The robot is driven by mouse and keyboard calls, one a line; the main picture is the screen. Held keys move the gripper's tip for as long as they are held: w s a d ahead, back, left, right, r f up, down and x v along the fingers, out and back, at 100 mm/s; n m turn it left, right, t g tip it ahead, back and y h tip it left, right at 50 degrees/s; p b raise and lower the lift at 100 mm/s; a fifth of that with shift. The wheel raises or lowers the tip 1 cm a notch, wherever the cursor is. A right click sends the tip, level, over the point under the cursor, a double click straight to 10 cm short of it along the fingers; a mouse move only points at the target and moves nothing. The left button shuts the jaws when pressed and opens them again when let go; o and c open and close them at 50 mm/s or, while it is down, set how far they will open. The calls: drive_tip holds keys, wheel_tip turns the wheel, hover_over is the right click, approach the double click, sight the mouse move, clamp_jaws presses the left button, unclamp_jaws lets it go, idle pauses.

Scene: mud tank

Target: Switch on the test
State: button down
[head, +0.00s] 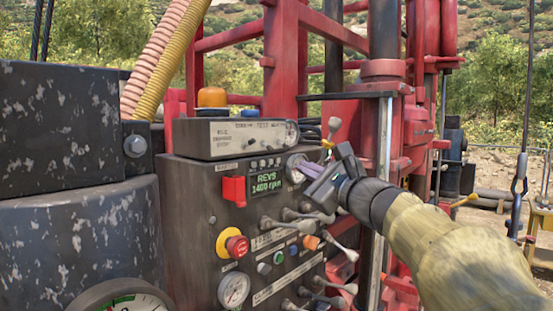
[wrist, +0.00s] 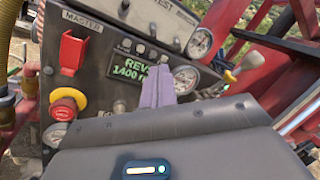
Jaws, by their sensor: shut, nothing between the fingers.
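A grey test box (head: 222,152) with worn lettering sits on top of the dark control panel (head: 190,200). On its front are a small dark switch (head: 250,143) and a round gauge (head: 292,132). The switch's position is too small to tell. In the wrist view the box's lower front, marked TEST, shows at the top, with its gauge (wrist: 199,42) and a small dark switch (wrist: 124,8). My gripper (head: 306,171) is shut and empty, in front of the panel's upper right, below and right of the switch. Its purple-grey fingers (wrist: 158,88) also show in the wrist view.
The panel carries a red master switch cover (head: 233,190), a green display reading 1400 rpm (head: 265,184), a red stop button (head: 237,246) and several levers (head: 315,215) below my gripper. An orange beacon (head: 211,97) stands above. Red rig frame (head: 280,60) rises behind.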

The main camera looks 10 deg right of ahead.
sight(268, 147)
drive_tip(key=p+x, duration=0.1)
drive_tip(key=x, duration=0.2)
drive_tip(key=p+x, duration=0.2)
drive_tip(key=x, duration=0.1)
drive_tip(key=p+x, duration=0.2)
drive_tip(key=x, duration=0.1)
drive_tip(key=shift+a, duration=0.4)
drive_tip(key=shift+w+a, duration=0.1)
drive_tip(key=shift+w, duration=0.15)
drive_tip(key=shift+w, duration=0.15)
